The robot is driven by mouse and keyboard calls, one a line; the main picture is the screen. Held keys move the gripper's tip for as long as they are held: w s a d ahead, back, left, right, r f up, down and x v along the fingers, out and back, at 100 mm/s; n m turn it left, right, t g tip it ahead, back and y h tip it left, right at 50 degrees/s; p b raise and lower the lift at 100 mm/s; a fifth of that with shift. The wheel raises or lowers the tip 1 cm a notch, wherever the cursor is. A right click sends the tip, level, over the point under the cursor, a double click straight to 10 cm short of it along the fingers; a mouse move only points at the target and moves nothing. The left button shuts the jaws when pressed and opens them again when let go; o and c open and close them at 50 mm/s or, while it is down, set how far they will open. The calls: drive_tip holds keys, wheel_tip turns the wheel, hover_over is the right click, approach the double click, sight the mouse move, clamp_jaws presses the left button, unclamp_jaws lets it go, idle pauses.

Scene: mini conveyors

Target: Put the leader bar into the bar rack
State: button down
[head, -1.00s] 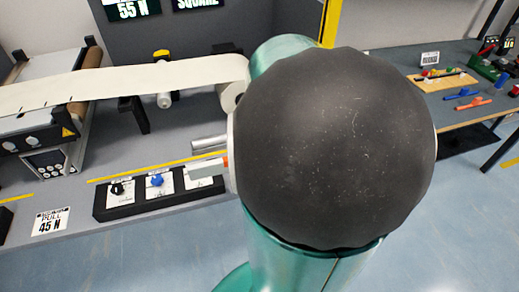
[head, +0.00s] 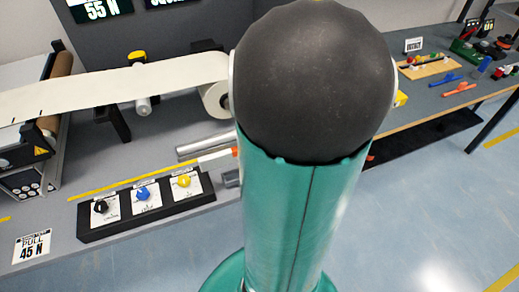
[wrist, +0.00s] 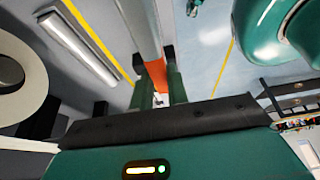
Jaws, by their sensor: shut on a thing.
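The leader bar (wrist: 139,28), a grey bar with an orange part, runs up from between the fingers of my gripper (wrist: 154,60) in the wrist view. My gripper is shut on it, with the orange part between the fingers. In the head view a pale length of the bar (head: 217,156) and its orange part (head: 235,152) show just left of my arm, above the bench. My gripper and the rest of the bar are hidden behind my arm there. I cannot pick out the bar rack with certainty.
A black knob panel (head: 145,207) stands on the front of the grey bench. A silver roller (head: 205,143) and a white web (head: 130,84) on a roll lie behind it. A second bench at right holds a tan board (head: 430,66) and small coloured tools.

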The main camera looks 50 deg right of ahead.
drive_tip(key=d+f, duration=0.2)
drive_tip(key=s+d+f, duration=0.1)
drive_tip(key=d+f, duration=0.1)
drive_tip(key=s+d+f, duration=0.1)
drive_tip(key=d+f, duration=0.1)
drive_tip(key=f, duration=0.1)
drive_tip(key=shift+s+d, duration=0.2)
drive_tip(key=shift+d, duration=0.15)
drive_tip(key=shift+f, duration=1.5)
drive_tip(key=shift+f, duration=0.15)
drive_tip(key=c, duration=1.4)
unclamp_jaws()
drive_tip(key=shift+o, duration=0.2)
